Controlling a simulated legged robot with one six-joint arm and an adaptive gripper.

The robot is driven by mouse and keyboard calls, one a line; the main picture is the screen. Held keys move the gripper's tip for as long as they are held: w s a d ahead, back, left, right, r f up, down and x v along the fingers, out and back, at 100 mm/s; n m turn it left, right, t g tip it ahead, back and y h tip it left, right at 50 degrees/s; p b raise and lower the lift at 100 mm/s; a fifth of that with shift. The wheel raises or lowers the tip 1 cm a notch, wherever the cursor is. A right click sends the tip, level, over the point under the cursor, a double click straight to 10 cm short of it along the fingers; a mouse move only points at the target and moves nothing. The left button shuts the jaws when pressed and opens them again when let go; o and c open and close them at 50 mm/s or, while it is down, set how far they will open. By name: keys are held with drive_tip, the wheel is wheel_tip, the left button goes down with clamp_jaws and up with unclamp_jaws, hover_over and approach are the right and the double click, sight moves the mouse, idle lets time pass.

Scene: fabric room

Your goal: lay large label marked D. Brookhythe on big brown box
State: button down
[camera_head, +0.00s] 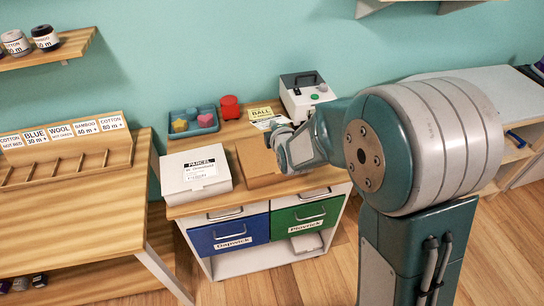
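A brown box (250,160), low and flat, sits on the small cabinet's top, beside a white box. My arm comes in from the right, and my gripper (273,137) is over the right part of the brown box, covering some of it. The fingers are small and partly hidden by my wrist, so I cannot tell whether they are open or hold a label. No label shows on the bare part of the brown box. I cannot read the name D. Brookhythe anywhere.
The white box (186,185) bears a label headed PARCEL (201,172). Behind stand a blue tray (176,115), a red object (230,107), a yellow-and-white card (262,113) and a grey-white machine (305,96). A wooden table (70,220) stands left.

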sight(273, 159)
drive_tip(key=shift+a+f, duration=0.1)
drive_tip(key=shift+f, duration=4.9)
drive_tip(key=c, duration=1)
unclamp_jaws()
drive_tip(key=shift+o, duration=0.2)
drive_tip(key=v, duration=0.8)
